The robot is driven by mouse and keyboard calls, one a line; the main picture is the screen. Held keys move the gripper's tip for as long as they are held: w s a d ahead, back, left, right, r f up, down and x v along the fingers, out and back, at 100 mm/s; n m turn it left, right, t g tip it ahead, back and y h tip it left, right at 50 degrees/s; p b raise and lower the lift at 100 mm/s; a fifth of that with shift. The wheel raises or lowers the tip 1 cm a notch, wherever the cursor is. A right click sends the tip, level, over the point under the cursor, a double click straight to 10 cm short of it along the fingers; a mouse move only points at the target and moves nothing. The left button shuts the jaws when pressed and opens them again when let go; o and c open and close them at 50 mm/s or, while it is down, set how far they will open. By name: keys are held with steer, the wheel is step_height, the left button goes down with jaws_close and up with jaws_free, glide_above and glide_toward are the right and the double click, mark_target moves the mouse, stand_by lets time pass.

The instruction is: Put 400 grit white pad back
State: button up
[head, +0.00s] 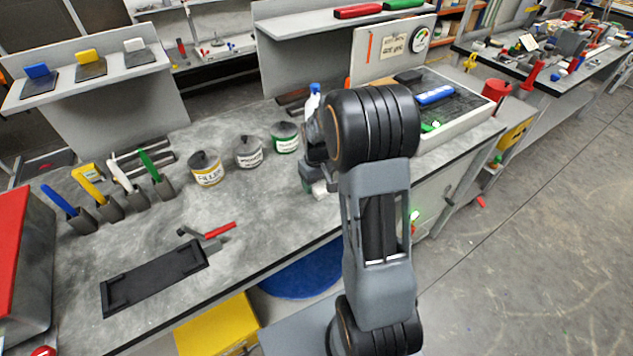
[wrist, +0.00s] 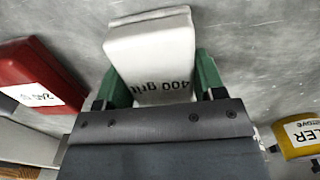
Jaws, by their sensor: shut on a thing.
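The white pad (wrist: 150,55), printed "400 grit", sits between the green fingertips of my gripper (wrist: 160,82) in the wrist view. The gripper is shut on it, and a grey surface shows behind it. In the head view my arm hides most of the gripper, which is over the workbench to the right of the cans. A small white patch (head: 320,188) below it may be the pad. A red block (wrist: 40,75) with a white label reading about "240" shows at left in the wrist view.
Several cans stand on the bench, including the yellow-labelled filler can (head: 206,168). Scrapers (head: 110,190) stand in holders at left, near a black tray (head: 155,278). A red pad (head: 358,11) and green pad (head: 403,4) lie on a raised shelf (head: 300,22). The bench middle is partly clear.

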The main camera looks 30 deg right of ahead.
steer(key=o, duration=0.9)
step_height(320, 180, up, 12)
steer(key=s+a+r+t, duration=0.1)
steer(key=s+a+t, duration=0.1)
steer(key=s+a, duration=0.3)
steer(key=s+a+r+m+t, duration=0.1)
steer(key=s+a, duration=0.3)
steer(key=s, duration=0.7)
steer(key=shift+s+a+r+t, duration=0.35)
steer(key=shift+r+t, duration=0.15)
steer(key=shift+r, duration=0.1)
